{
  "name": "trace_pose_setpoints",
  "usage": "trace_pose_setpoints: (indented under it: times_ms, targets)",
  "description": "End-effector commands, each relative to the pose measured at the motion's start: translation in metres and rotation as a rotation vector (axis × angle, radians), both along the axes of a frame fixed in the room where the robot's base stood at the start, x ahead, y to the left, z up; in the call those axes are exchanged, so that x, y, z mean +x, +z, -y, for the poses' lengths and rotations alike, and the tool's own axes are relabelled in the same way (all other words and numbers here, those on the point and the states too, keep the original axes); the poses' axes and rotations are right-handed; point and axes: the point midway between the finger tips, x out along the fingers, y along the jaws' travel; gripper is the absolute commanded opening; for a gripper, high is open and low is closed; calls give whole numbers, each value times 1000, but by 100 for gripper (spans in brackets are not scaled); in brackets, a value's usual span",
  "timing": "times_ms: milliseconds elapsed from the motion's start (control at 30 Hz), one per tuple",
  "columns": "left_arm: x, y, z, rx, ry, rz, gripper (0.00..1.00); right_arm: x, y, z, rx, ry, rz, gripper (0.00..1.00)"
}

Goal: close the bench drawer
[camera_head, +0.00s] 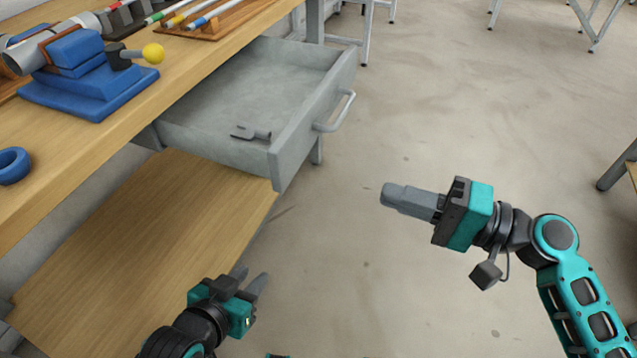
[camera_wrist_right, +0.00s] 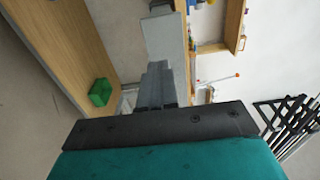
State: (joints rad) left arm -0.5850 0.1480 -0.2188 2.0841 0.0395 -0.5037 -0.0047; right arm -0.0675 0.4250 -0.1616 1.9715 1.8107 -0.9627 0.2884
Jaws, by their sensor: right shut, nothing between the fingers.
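The grey bench drawer (camera_head: 285,150) is pulled well out from under the wooden bench top (camera_head: 150,95). Its front carries a bar handle (camera_head: 337,115) facing right. A small dark grey part (camera_head: 252,133) lies inside it. My right gripper (camera_head: 388,195) is shut and empty, out over the floor to the right of the drawer front, apart from it and pointing left. In the right wrist view, its fingers (camera_wrist_right: 156,85) point at a grey panel (camera_wrist_right: 165,45) that looks like the drawer. My left gripper (camera_head: 252,280) is low, below the drawer's near corner, with its fingertips apart.
A blue vise (camera_head: 85,75) with a yellow-knobbed lever, a blue ring (camera_head: 12,165) and a rack of pens (camera_head: 205,22) are on the bench top. A wooden lower shelf (camera_head: 150,240) lies beneath the drawer. The floor (camera_head: 400,120) right of the drawer is clear.

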Motion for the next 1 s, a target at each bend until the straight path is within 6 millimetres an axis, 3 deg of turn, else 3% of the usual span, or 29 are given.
trace_pose_setpoints:
  times_ms: [167, 700, 1000]
  targets:
    - [2, 3, 1, -2, -1, 9, 31, 4, 3, -15, 14, 12, -2, 0]
    - [0, 0, 1, -3, -2, 5, 31, 37, 3, -115, 13, 8, -1, 0]
    - [0, -2, 1, -3, -3, 1, 31, 42, 2, -133, 10, 8, -2, 0]
